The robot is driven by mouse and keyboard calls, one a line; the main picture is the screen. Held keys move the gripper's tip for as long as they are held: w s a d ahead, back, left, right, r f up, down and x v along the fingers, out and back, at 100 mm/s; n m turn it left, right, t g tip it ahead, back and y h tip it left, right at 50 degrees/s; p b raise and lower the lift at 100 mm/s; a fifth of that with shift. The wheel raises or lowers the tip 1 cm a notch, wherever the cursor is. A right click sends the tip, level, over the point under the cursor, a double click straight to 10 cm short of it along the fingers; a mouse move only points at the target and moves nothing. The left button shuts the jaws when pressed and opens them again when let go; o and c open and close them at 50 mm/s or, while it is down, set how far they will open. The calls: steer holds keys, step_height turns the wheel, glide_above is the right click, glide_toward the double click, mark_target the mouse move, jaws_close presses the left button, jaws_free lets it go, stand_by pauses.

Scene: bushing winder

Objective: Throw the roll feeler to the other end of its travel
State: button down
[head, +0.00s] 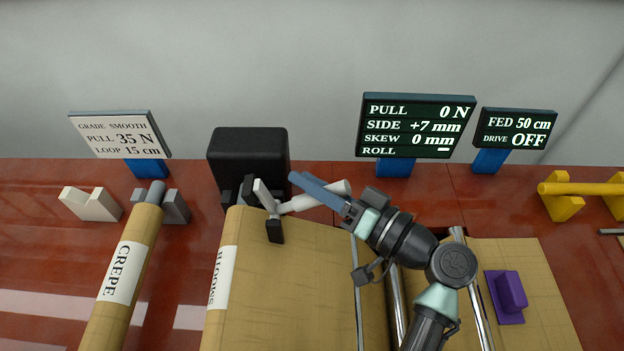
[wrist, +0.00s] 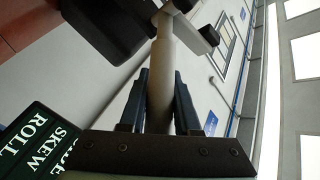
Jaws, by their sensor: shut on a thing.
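The roll feeler (head: 296,204) is a white rod on a pivot beside a black block (head: 248,157), with a dark foot (head: 275,230) hanging over the wide paper roll (head: 300,275). The rod points right and slightly up in the head view. My gripper (head: 303,183) reaches in from the right with its blue fingers across the rod. In the wrist view the fingers (wrist: 160,95) lie on both sides of the pale rod (wrist: 163,65), shut on it. Whether the foot touches the paper I cannot tell.
A display (head: 416,126) reads pull 0 N, side +7 mm, skew 0 mm, with a dash after roll. Another display (head: 515,130) reads drive OFF. A crepe roll (head: 135,255) lies left, a purple block (head: 506,294) right, and yellow holders (head: 565,206) far right.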

mark_target(250, 175)
steer(key=a+r+n+g+h+p, duration=0.1)
steer(key=a+n+h+p, duration=0.1)
steer(key=h+p, duration=0.1)
steer(key=a+n+g+h+p, duration=0.1)
steer(key=a+n+h+p, duration=0.1)
steer(key=a+h+p, duration=0.1)
steer(key=a+r+n+g+h+p, duration=0.1)
steer(key=a+n+h+p, duration=0.1)
steer(key=a+h+p, duration=0.1)
steer(key=shift+a+r+h+p, duration=0.3)
steer(key=shift+h+p, duration=0.6)
steer(key=shift+p, duration=0.35)
steer(key=shift+a+f+h+p, duration=0.25)
steer(key=shift+h+p, duration=0.1)
steer(key=shift+h, duration=0.05)
steer(key=c, duration=0.6)
jaws_free()
steer(key=shift+f, duration=0.1)
